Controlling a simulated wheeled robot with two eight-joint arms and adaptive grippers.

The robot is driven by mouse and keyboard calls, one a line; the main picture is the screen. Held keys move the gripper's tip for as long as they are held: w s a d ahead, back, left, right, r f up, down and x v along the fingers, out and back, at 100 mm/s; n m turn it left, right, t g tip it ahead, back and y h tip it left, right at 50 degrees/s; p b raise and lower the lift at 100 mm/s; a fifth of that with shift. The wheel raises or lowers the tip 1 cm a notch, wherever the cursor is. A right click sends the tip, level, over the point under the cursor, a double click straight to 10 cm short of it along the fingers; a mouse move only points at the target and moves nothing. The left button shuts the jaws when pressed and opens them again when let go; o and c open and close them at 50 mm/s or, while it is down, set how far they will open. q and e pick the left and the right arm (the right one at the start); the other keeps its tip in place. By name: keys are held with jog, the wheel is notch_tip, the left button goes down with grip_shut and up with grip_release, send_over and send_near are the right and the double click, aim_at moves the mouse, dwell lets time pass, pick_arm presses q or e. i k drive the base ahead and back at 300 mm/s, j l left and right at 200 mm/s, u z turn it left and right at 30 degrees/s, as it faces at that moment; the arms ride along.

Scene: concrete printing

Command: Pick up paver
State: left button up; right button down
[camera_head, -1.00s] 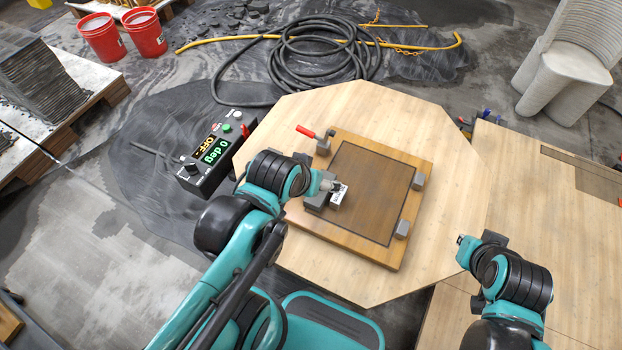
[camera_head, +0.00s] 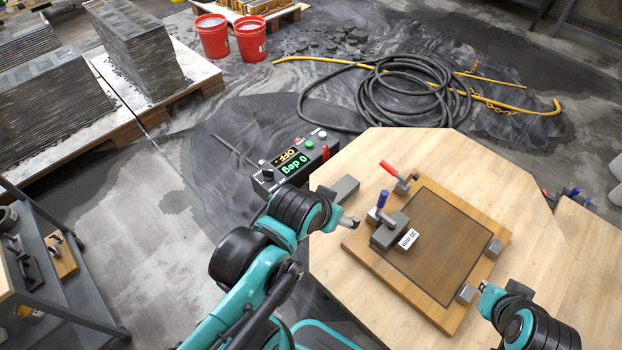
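Two stacks of flat grey slabs, which look like pavers, stand on pallets at the upper left: a tall stack (camera_head: 138,48) and a wider stack (camera_head: 48,108). My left gripper (camera_head: 350,222) is over the left edge of the light wooden table, apart from the blue-handled clamp block (camera_head: 390,229) with a white label. It appears empty; its finger opening is too small to judge. My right gripper (camera_head: 484,287) is by the lower right corner of the wooden fixture board (camera_head: 367,265), and its fingers are unclear. A dark brown square panel (camera_head: 440,245) lies in the board.
A control box (camera_head: 296,165) reads "OFF" and "0 deg" by the table (camera_head: 350,290). A grey block (camera_head: 345,188) lies on the table. A tool cart (camera_head: 75,290) stands at lower left. Red buckets (camera_head: 212,36) and a coiled hose (camera_head: 415,90) are behind. Floor between cart and table is clear.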

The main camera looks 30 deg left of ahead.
aim_at(345, 188)
jog(key=j+u, duration=0.4)
jog(key=u, duration=0.15)
jog(key=i+j+z, duration=0.15)
jog(key=j+z, duration=0.2)
jog(key=i+j+z, duration=0.1)
jog(key=z, duration=0.2)
jog(key=j+z, duration=0.35)
jog(key=i+j, duration=0.05)
jog(key=j, duration=0.05)
